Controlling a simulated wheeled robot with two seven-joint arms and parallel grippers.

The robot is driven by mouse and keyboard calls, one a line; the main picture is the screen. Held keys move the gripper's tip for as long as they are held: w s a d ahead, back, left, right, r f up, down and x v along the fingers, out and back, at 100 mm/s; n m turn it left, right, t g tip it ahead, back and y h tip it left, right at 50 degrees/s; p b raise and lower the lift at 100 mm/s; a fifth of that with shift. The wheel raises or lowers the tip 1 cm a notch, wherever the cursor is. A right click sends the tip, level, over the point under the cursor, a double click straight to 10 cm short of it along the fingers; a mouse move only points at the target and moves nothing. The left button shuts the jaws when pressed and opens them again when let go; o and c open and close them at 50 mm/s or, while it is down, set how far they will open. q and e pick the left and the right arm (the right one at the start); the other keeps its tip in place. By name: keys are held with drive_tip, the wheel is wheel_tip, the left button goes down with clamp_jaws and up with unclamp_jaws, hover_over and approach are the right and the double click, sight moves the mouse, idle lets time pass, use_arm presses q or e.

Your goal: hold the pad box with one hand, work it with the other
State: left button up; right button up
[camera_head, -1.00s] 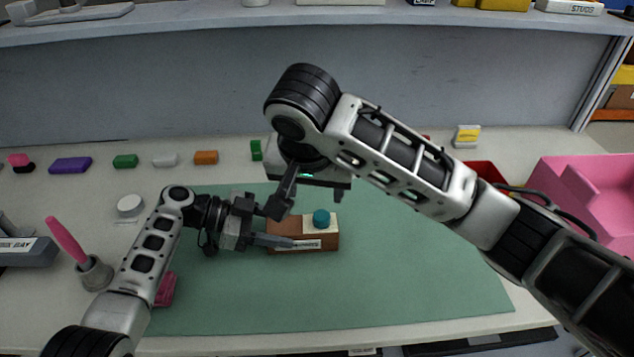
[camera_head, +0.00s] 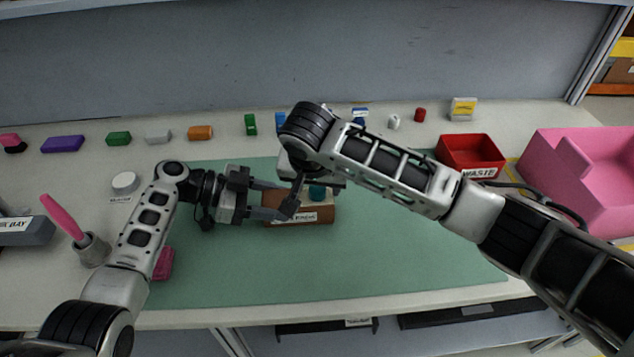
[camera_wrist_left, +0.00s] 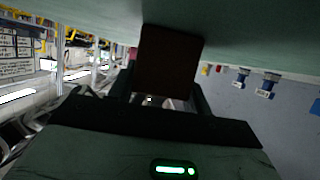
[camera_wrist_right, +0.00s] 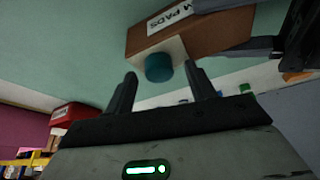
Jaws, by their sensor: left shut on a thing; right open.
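The pad box (camera_head: 315,220) is a brown block with a white label, lying on the green mat (camera_head: 400,260). A teal round knob (camera_head: 317,193) sits on its pale end; the right wrist view shows the box (camera_wrist_right: 215,33) and knob (camera_wrist_right: 158,68) closely. My left gripper (camera_head: 279,199) is shut on the pad box from the left; the left wrist view shows the box's dark side (camera_wrist_left: 168,62) between its fingers. My right gripper (camera_head: 314,194) is above the box, open, its fingertips on either side of the knob (camera_wrist_right: 160,74). I cannot tell whether they touch it.
A red waste bin (camera_head: 470,153) and a pink bin (camera_head: 580,190) stand at the right. Several coloured blocks line the back of the table. A cup with a pink-handled tool (camera_head: 92,249) stands at the left. The mat's front and right are clear.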

sight(317, 189)
drive_tip(key=c, duration=1)
drive_tip(key=shift+r, duration=0.1)
drive_tip(key=shift+r, duration=2.9)
use_arm(q)
drive_tip(key=o, duration=1.4)
drive_tip(key=shift+c, duration=0.2)
